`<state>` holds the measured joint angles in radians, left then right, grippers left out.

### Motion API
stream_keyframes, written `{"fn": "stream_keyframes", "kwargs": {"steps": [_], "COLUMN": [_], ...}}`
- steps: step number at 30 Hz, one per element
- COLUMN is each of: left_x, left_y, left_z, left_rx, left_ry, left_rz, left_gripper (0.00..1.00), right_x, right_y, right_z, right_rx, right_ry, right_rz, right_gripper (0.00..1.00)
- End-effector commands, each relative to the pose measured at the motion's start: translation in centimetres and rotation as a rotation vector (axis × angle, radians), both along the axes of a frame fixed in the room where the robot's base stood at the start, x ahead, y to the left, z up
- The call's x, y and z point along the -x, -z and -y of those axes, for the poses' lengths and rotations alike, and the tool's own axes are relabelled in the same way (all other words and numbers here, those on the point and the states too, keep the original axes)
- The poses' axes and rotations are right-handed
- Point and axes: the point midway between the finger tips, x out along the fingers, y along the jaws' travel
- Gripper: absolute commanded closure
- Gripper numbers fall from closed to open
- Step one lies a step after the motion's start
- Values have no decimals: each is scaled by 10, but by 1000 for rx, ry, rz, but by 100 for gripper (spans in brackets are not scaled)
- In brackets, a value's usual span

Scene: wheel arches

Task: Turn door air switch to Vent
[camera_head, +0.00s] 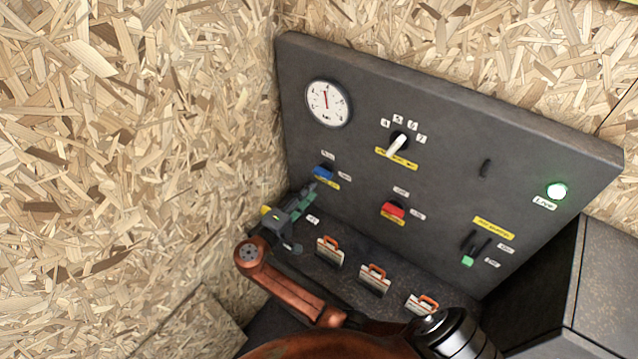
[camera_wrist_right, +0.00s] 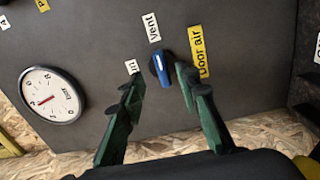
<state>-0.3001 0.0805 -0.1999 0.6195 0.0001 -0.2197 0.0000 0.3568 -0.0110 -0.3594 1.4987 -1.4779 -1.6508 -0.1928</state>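The door air switch is a small blue knob (camera_wrist_right: 159,68) on the dark panel. It also shows in the head view (camera_head: 322,172), on the panel's left side. In the right wrist view its handle runs nearly up and down, with the white Vent label (camera_wrist_right: 152,27) above, another white label (camera_wrist_right: 132,66) to its left and the yellow Door air label (camera_wrist_right: 197,51) to its right. My right gripper (camera_wrist_right: 160,80) is open, its green fingers spread to either side of the knob. Contact cannot be told. In the head view the gripper (camera_head: 302,200) is just below the knob. My left gripper is not in view.
The panel also carries a round gauge (camera_head: 328,103), a white rotary knob (camera_head: 397,146), a red switch (camera_head: 393,209), a green-tipped lever (camera_head: 468,260) and a lit green lamp (camera_head: 556,191). A chipboard wall (camera_head: 130,150) stands close on the left.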

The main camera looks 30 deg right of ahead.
Motion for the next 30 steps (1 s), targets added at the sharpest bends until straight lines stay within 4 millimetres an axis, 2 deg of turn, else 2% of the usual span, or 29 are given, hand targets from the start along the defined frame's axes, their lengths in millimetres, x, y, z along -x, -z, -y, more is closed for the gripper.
{"fn": "stream_keyframes", "kwargs": {"steps": [3,9,30], "left_x": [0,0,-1], "left_y": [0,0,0], "left_z": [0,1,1], "left_rx": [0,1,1], "left_ry": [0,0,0], "left_rz": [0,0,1], "left_gripper": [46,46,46], "right_x": [8,16,17], "right_y": [0,0,0], "right_z": [-21,-40,-44], "right_rx": [-2,-1,0], "right_ry": [0,0,-1], "right_rz": [-1,-1,0], "right_gripper": [70,70,70]}}
